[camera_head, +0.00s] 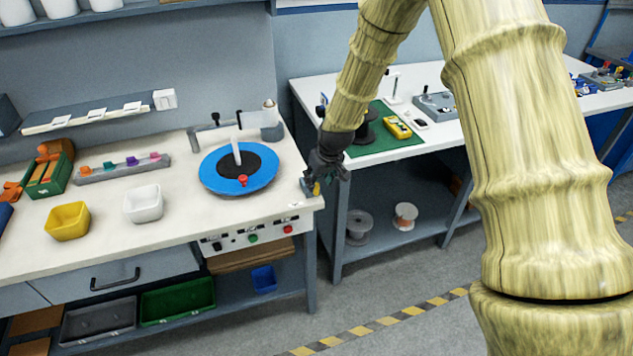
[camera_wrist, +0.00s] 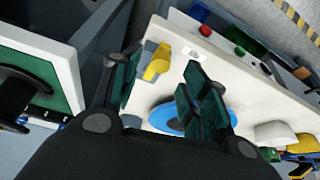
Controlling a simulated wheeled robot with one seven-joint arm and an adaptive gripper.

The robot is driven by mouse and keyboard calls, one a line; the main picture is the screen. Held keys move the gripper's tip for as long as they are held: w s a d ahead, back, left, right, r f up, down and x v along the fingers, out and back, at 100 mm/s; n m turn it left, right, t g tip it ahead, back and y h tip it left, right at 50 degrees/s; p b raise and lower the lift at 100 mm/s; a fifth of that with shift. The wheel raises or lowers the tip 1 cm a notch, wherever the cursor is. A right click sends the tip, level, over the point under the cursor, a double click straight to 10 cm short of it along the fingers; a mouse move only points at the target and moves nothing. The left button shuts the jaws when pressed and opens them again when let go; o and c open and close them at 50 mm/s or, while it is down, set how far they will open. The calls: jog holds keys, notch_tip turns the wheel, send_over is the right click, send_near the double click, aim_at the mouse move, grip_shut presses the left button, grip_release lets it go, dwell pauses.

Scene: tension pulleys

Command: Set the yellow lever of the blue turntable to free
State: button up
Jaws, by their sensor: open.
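The blue turntable (camera_head: 212,182) sits on the right part of the white workbench, with a black centre and a small red piece on it. It also shows in the wrist view (camera_wrist: 164,117), partly behind a finger. The yellow lever (camera_wrist: 157,63) stands on a grey mount at the bench's corner and appears between my open fingers in the wrist view. In the head view the lever (camera_head: 316,188) is a small yellow patch beside my gripper (camera_head: 318,178), which partly hides it. My gripper also shows in the wrist view (camera_wrist: 162,88), open and empty. I cannot tell any contact.
A front panel holds a green button (camera_head: 253,238) and a red button (camera_head: 288,229). A white bowl (camera_head: 143,204) and yellow bowl (camera_head: 67,222) stand left. A second table with a green mat (camera_head: 400,142) stands right, across a narrow gap.

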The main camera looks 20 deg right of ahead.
jog(key=shift+p+x, duration=0.45)
jog(key=shift+x, duration=1.35)
grip_shut()
